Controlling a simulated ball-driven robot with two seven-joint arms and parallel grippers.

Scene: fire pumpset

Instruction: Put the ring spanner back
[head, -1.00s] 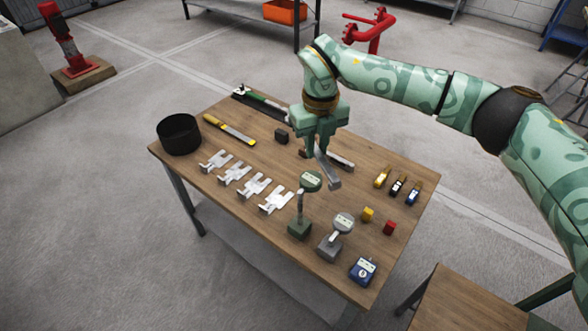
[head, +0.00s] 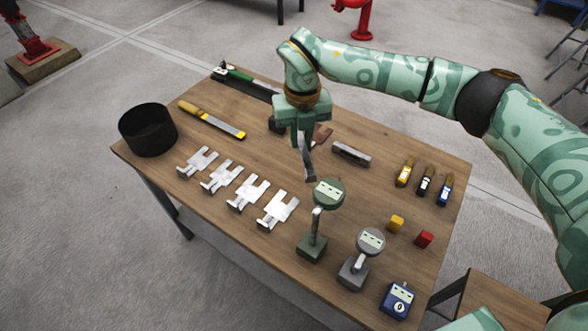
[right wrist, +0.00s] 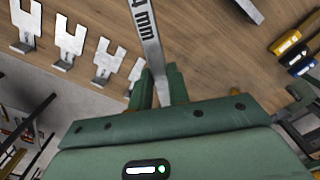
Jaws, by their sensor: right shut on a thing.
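My right gripper (head: 302,138) is above the middle of the wooden table, pointing down. It is shut on a steel spanner (head: 309,168), the ring spanner as far as I can tell, which hangs below the fingers with its lower end near the round-headed green gauge. In the right wrist view the gripper (right wrist: 158,82) grips the flat spanner shaft (right wrist: 148,38), which bears a marking ending in "mm". The spanner's far end is cut off there. My left gripper is not in view.
The table (head: 225,145) holds a black bin (head: 148,131), a yellow-handled tool (head: 212,120), several white brackets (head: 247,193), a green gauge (head: 327,193), a grey gauge (head: 371,242), a blue meter (head: 397,299), yellow (head: 397,223) and red (head: 424,239) blocks, and a grey bar (head: 351,153).

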